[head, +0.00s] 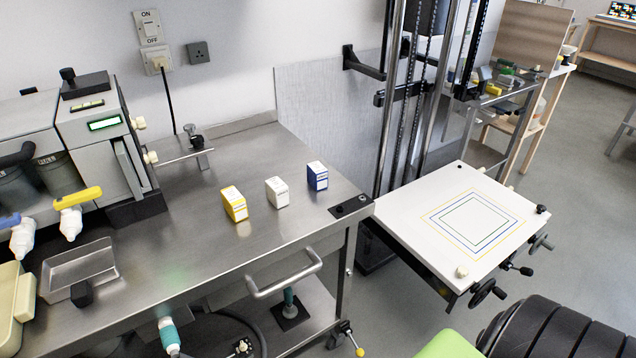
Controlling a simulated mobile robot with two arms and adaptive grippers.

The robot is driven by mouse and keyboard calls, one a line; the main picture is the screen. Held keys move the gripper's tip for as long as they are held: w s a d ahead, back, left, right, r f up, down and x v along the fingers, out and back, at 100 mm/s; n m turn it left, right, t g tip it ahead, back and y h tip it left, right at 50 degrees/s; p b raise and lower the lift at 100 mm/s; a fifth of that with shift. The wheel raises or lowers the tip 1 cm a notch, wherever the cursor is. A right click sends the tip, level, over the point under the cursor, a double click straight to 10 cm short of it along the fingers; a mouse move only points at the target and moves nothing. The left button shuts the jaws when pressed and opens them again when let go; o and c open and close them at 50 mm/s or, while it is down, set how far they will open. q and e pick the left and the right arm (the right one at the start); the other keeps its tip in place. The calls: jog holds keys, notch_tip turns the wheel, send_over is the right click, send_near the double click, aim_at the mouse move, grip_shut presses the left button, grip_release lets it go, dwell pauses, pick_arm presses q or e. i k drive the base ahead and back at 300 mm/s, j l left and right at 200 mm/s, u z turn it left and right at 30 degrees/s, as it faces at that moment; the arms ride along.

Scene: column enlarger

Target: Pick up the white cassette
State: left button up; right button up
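The white cassette (277,192) is a small upright box on the steel bench top (215,255). It stands between a yellow cassette (234,204) on its left and a blue cassette (317,176) on its right, with small gaps on both sides. All three stand clear of the bench's front edge, and nothing covers the white one. Neither of my grippers is in the head view.
A grey machine (92,140) and an empty metal tray (80,270) occupy the bench's left side. A drawer handle (285,280) juts from the front. Right of the bench is the enlarger's white baseboard (410,203). The bench top before the cassettes is clear.

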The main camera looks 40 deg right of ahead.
aim_at(277, 191)
jog(key=z, duration=0.9)
